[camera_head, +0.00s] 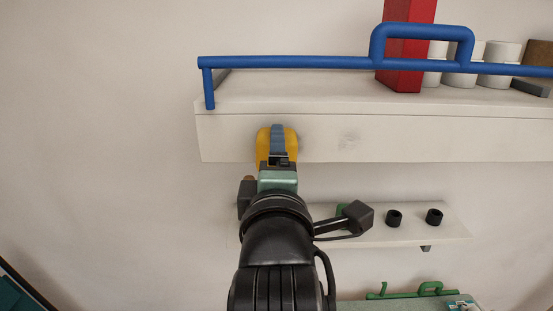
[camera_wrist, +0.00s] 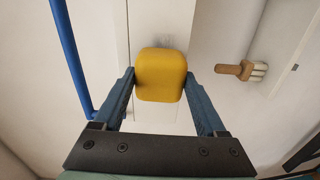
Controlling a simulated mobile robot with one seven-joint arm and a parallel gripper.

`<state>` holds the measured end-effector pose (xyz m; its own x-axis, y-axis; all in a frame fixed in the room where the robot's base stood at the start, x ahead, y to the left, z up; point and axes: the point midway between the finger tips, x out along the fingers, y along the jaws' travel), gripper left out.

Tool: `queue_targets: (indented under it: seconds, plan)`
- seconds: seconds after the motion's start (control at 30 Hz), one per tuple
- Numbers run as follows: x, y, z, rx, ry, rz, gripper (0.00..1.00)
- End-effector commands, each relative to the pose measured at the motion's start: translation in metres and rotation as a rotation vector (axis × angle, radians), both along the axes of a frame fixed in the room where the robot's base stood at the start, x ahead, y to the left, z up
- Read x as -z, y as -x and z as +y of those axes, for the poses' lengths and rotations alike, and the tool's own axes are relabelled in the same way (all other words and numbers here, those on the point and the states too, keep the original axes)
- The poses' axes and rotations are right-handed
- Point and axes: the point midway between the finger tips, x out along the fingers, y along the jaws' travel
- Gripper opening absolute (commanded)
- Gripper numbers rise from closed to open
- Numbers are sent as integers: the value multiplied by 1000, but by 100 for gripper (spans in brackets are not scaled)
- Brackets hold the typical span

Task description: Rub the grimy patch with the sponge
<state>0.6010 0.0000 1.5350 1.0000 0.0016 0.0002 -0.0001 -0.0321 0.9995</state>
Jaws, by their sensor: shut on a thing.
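My gripper (camera_head: 278,143) is shut on a yellow sponge (camera_head: 263,146), in front of the pale front face of the upper shelf (camera_head: 225,135). The wrist view shows the sponge (camera_wrist: 161,75) between the two blue-grey fingertips of my gripper (camera_wrist: 161,80). In the wrist view, faint grey marking shows just above the sponge. I cannot tell whether the sponge touches the face.
A blue rail (camera_head: 290,62) runs above the upper shelf's front edge. Behind it stand a red box (camera_head: 405,45) and several pale containers (camera_head: 499,58). A lower shelf (camera_head: 420,235) holds dark cylinders (camera_head: 434,216). A wooden-handled brush (camera_wrist: 240,69) shows in the wrist view.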

Motion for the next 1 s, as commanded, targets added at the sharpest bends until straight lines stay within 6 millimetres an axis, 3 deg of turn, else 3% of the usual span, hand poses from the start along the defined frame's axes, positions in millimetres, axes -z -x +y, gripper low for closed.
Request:
queue_targets:
  seconds: [0.37, 0.73, 1.0]
  plan:
    - [-1, -6, 0, 0, 0, -1, 29]
    - [0, -4, -29, 3, -1, -1, 29]
    - [0, -4, -39, 1, 0, -1, 29]
